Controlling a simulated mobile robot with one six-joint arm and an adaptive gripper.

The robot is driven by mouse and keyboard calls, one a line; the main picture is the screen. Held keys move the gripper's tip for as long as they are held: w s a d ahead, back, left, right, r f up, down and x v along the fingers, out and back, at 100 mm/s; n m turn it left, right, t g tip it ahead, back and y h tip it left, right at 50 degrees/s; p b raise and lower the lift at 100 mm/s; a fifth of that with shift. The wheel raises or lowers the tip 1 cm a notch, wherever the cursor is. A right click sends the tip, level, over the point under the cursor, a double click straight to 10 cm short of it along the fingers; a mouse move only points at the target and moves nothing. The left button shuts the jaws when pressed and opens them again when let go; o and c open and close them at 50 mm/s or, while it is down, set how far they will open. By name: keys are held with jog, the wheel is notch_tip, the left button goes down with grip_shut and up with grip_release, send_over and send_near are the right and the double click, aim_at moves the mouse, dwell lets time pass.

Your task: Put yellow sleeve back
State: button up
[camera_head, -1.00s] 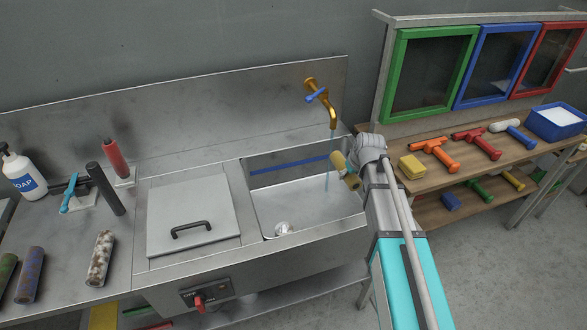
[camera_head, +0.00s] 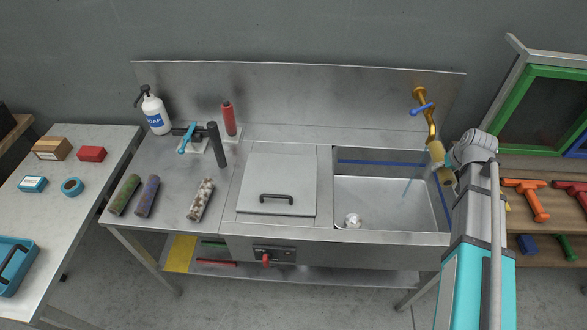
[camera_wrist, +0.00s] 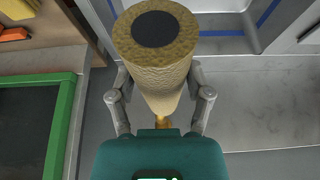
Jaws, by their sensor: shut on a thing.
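The yellow sleeve (camera_head: 437,152) is a dull yellow tube with a dark round core at its end. My gripper (camera_head: 450,165) is shut on it and holds it over the right side of the sink basin (camera_head: 385,205), close to the brass tap (camera_head: 432,125). In the wrist view the sleeve (camera_wrist: 156,70) stands between the fingers, its dark-centred end toward the camera.
Green (camera_head: 125,194), purple (camera_head: 148,196) and mottled white (camera_head: 201,199) sleeves lie on the left counter. A soap bottle (camera_head: 155,112) stands behind them. A lid (camera_head: 278,180) covers the sink's left part. A shelf (camera_head: 530,170) with coloured tools is at the right.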

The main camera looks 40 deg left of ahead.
notch_tip(320, 180, up, 5)
jog(key=p, duration=0.3)
jog(key=shift+p, duration=0.4)
jog(key=shift+s, duration=0.2)
